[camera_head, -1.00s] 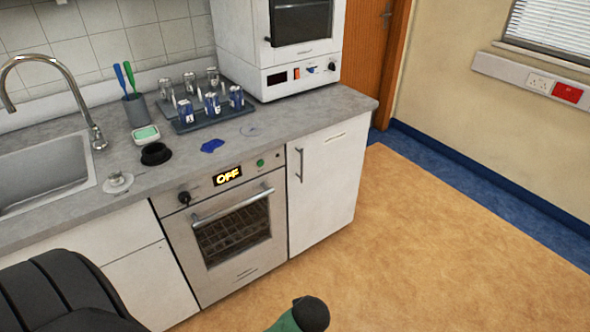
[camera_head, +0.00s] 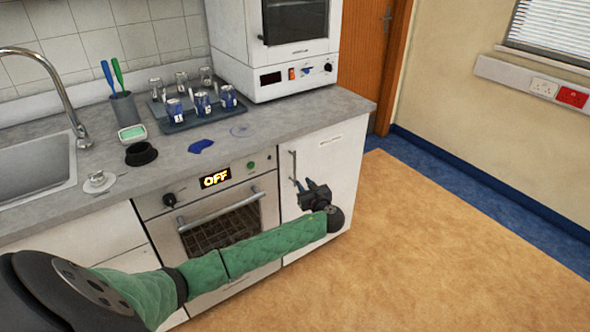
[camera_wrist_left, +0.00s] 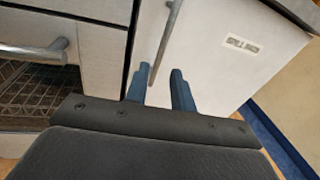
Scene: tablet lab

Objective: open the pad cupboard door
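The white cupboard door (camera_head: 330,170) right of the oven is shut, with a vertical metal bar handle (camera_head: 293,165) near its left edge. In the left wrist view the handle (camera_wrist_left: 169,35) runs down to between the two blue fingertips. My left gripper (camera_head: 298,185) is in front of the door at the handle's lower end. In the wrist view its fingers (camera_wrist_left: 160,76) are apart, one on each side of the handle's lower part; I cannot tell whether they touch it. The door's printed label (camera_wrist_left: 243,43) shows to the right. My right gripper is not in view.
The oven (camera_head: 215,215) with its bar handle (camera_head: 222,211) and "OFF" display stands left of the door. The worktop (camera_head: 270,130) above holds a tray (camera_head: 220,118) with cans and a white appliance (camera_head: 290,80). The floor (camera_head: 430,240) to the right is clear.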

